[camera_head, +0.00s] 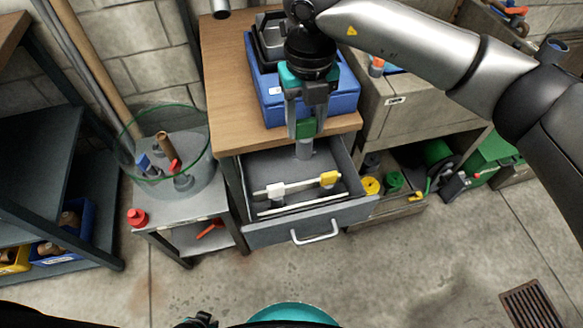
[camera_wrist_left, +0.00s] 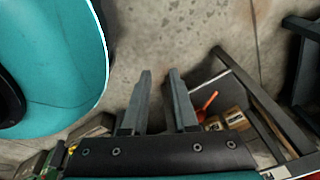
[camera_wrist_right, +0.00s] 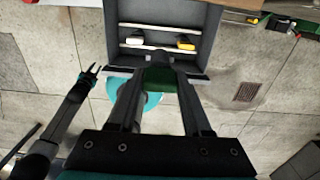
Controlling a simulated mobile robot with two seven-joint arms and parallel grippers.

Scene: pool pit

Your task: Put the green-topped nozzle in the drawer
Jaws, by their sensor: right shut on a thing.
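The green-topped nozzle (camera_head: 304,148) has a green top and a grey lower body. It hangs upright from my right gripper (camera_head: 305,124), which is shut on its green top. In the head view it overlaps the back part of the open drawer (camera_head: 268,236); I cannot tell how far above the drawer floor it is. The green top (camera_wrist_right: 160,79) also shows between the right wrist view's fingers, with the drawer (camera_wrist_right: 112,34) beyond. My left gripper (camera_wrist_left: 159,74) is open and empty over the floor, away from the drawer.
Inside the drawer lie pale bars, a white block (camera_head: 276,190) and a yellow block (camera_head: 329,179). A blue case (camera_head: 342,92) stands on the wooden top above. A clear bin (camera_head: 168,117) and a red knob (camera_head: 138,217) stand at left. The floor in front is clear.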

